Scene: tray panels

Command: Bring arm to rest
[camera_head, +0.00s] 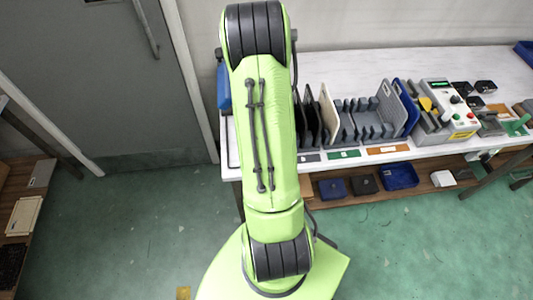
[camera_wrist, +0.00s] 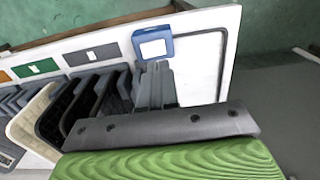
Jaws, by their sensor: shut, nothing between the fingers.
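My green arm stretches from the base at the bottom of the head view up to a dark joint near the top. My gripper does not show in the head view. In the wrist view, my gripper (camera_wrist: 155,80) appears as grey fingers close together beyond a dark bar and my green wrist housing. The fingers are shut and empty. They point toward a blue item with a white face (camera_wrist: 152,46) on the white table. Whether they touch anything cannot be told.
The white table (camera_head: 330,68) holds a rack of upright panels (camera_head: 329,108), a blue panel (camera_head: 406,106) and a device with buttons (camera_head: 447,105). Blue bins (camera_head: 399,176) sit on the lower shelf. A grey door (camera_head: 105,75) is at left. Green floor is open around my base.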

